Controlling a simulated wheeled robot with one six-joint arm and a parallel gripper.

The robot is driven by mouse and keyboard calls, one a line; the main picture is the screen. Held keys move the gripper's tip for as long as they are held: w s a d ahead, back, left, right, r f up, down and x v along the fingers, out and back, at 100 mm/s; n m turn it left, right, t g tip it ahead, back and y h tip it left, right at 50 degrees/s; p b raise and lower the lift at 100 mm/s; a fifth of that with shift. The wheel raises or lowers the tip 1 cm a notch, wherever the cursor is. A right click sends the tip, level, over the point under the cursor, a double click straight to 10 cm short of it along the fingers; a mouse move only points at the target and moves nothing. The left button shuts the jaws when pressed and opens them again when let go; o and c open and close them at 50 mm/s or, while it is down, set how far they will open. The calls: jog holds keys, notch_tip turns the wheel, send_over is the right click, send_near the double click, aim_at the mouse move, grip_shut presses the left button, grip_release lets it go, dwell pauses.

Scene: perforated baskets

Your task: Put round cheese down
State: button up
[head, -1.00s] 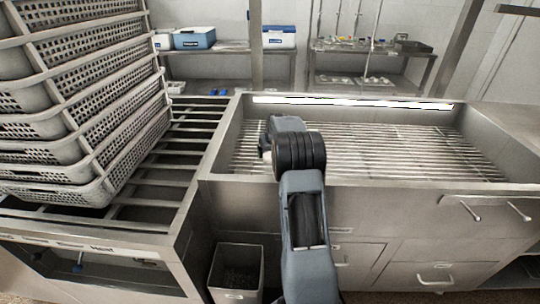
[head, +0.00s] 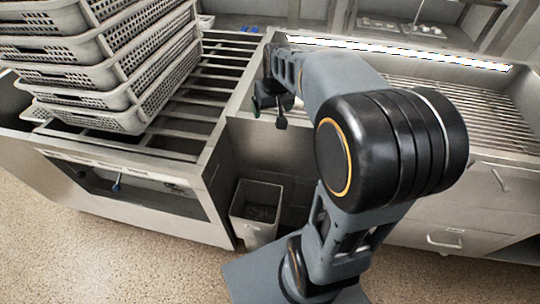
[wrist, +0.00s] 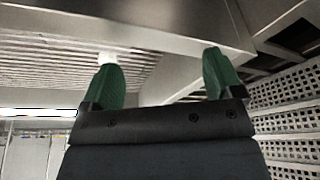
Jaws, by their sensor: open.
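My gripper (head: 268,112) is open, with its two green fingers apart near the left wall of the steel basin. In the wrist view the gap between the fingers (wrist: 160,62) is empty. A small white thing, which may be the round cheese (wrist: 107,57), shows just beyond the tip of the left finger, against the slatted rack. The finger hides part of it, and I cannot tell whether they touch. In the head view my arm covers much of the basin's left end.
A stack of grey perforated baskets (head: 100,60) stands on the slatted counter (head: 190,120) at the left. A grey bin (head: 256,212) stands on the floor below. The basin's slatted rack (head: 480,110) looks clear at the right.

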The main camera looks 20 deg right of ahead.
jog(key=s+a+f, duration=0.2)
jog(key=s+a, duration=0.2)
jog(key=s, duration=0.3)
jog(key=s+a+f+n, duration=0.1)
jog(key=s+a+f, duration=0.1)
jog(key=s+a, duration=0.2)
jog(key=s, duration=0.3)
jog(key=shift+s+g, duration=0.25)
jog(key=shift+g, duration=0.05)
jog(key=shift+r, duration=0.1)
